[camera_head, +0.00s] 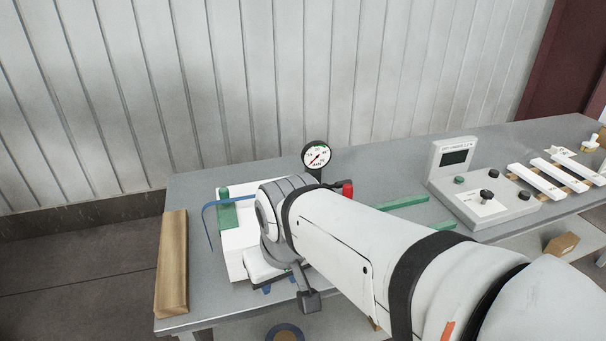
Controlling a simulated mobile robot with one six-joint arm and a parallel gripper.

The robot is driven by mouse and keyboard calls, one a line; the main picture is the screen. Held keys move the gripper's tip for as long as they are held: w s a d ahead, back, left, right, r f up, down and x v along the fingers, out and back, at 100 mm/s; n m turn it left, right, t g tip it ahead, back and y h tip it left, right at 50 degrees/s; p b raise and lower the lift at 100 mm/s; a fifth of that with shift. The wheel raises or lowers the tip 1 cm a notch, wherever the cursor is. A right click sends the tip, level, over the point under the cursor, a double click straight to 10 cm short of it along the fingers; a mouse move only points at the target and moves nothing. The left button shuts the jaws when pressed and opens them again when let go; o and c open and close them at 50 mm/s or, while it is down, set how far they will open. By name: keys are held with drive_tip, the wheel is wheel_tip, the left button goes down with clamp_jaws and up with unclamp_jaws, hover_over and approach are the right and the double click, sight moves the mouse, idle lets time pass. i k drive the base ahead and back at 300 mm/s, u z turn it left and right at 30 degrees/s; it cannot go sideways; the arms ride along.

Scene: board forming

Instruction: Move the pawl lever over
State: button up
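A short lever with a red knob (347,190) stands just behind my arm, at the right of a white machine block (238,240); it may be the pawl lever, but I cannot tell for certain. My wrist is over the machine and hides most of it. My gripper's fingertips cannot be made out, so I cannot tell whether it is open, shut or touching anything. A grey arm with a dark block (309,301) hangs below my wrist; what it belongs to is unclear. A green part (224,208) and a thin blue bent strip (208,220) show at the machine's left.
A round dial gauge (316,156) stands behind the machine. A wooden beam (172,262) lies along the bench's left edge. Green rails (400,203) run right of the machine. A control box (484,190) and white bars (538,180) sit farther right. The grey bench (235,172) is clear at the back left.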

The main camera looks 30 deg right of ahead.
sight(338, 184)
drive_tip(key=u, duration=0.05)
drive_tip(key=k, duration=0.6)
drive_tip(key=z, duration=0.7)
drive_tip(key=i, duration=1.1)
drive_tip(key=u, duration=0.6)
drive_tip(key=k, duration=0.85)
drive_tip(key=z, duration=0.6)
drive_tip(key=i, duration=0.85)
